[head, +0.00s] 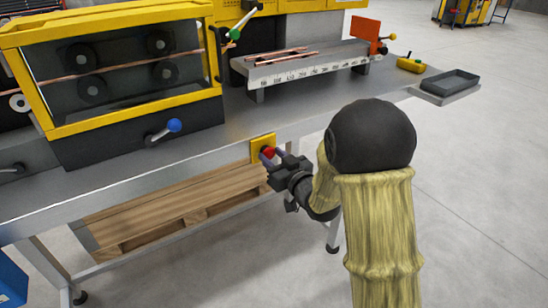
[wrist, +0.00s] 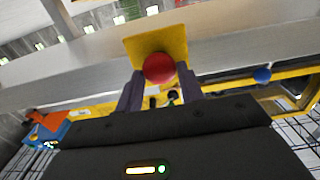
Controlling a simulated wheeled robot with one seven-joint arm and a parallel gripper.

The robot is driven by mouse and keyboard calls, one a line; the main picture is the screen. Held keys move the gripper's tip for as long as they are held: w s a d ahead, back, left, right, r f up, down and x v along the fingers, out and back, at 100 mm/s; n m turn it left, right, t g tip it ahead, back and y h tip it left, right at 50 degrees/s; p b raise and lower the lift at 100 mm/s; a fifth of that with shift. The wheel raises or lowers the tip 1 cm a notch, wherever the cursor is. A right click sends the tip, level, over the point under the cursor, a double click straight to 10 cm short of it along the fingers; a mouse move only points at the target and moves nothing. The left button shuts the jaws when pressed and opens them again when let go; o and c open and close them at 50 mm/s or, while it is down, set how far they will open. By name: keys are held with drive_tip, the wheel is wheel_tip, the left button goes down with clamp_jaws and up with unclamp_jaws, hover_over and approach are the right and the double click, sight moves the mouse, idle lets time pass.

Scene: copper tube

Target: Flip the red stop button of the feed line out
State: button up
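The red stop button (head: 268,152) sits on a yellow plate (head: 257,146) on the front edge of the workbench. In the wrist view the round red button (wrist: 159,68) is in front of the yellow plate (wrist: 157,42). My gripper (head: 275,158) is at the button, with its two dark fingers apart, one on each side of it. In the wrist view my gripper (wrist: 160,88) also shows a finger left and a finger right of the button. I cannot tell whether the fingers touch it.
The workbench (head: 190,160) carries a yellow-framed roller machine (head: 120,70), a blue-knobbed lever (head: 173,126), a measuring rack (head: 305,68) and a grey tray (head: 450,82). A wooden pallet (head: 160,212) lies below. Open floor (head: 480,190) extends to the right.

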clamp_jaws()
drive_tip(key=shift+s+d+f+b, duration=0.15)
drive_tip(key=shift+s+d+b, duration=0.2)
drive_tip(key=shift+s+b, duration=0.15)
drive_tip(key=shift+o, duration=1.3)
unclamp_jaws()
drive_tip(key=o, duration=0.4)
drive_tip(key=shift+s+d, duration=0.1)
drive_tip(key=shift+s, duration=0.05)
drive_tip(key=shift+c, duration=0.2)
